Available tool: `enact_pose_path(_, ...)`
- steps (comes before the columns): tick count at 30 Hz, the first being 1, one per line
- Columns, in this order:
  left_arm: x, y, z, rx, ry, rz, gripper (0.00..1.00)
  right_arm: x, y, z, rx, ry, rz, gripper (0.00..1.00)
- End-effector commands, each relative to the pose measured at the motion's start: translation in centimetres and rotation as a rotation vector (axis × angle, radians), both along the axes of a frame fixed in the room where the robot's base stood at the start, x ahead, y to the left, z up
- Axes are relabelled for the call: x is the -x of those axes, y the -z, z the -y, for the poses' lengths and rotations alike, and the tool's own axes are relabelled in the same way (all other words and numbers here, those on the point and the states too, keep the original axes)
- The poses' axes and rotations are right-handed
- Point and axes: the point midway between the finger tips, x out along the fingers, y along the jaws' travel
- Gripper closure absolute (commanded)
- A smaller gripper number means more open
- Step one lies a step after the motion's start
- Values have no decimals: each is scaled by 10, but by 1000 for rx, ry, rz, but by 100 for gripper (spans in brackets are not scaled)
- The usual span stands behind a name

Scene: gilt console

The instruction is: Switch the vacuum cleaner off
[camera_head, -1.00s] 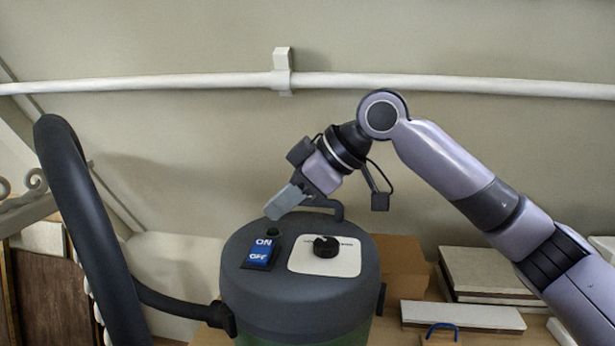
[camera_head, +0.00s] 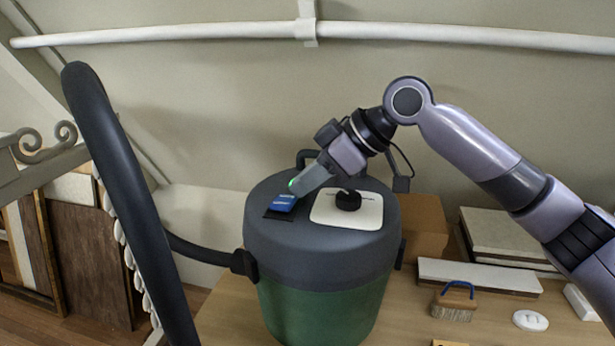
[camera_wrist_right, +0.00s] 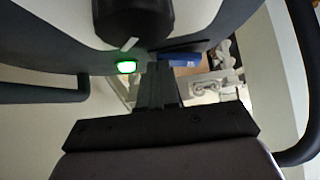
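The vacuum cleaner (camera_head: 320,290) has a green body and dark grey lid. A blue rocker switch (camera_head: 283,203) in a black plate is on the lid; its far half is covered by my gripper. It also shows in the right wrist view (camera_wrist_right: 180,60). A green lamp beside the switch glows in the right wrist view (camera_wrist_right: 126,67). My right gripper (camera_head: 298,189) is over the lid at the far end of the switch. Its fingers are together and empty in the right wrist view (camera_wrist_right: 158,75). Whether they touch the switch is unclear. My left gripper is not in view.
A black dial (camera_head: 348,200) on a white plate is right of the switch. A thick black hose (camera_head: 120,190) rises on the left. A cardboard box (camera_head: 424,226), brush (camera_head: 454,303) and white disc (camera_head: 530,320) are to the right. A pipe crosses the wall behind.

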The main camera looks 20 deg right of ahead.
Motion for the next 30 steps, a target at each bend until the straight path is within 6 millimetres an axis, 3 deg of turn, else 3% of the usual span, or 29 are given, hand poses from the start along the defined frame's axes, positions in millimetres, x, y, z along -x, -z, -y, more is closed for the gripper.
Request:
enact_pose_path(19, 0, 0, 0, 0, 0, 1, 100, 12, -7, -8, 2, 0, -1, 100)
enact_pose_path(30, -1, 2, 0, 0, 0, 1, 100, 16, -17, 1, 2, 3, 2, 100)
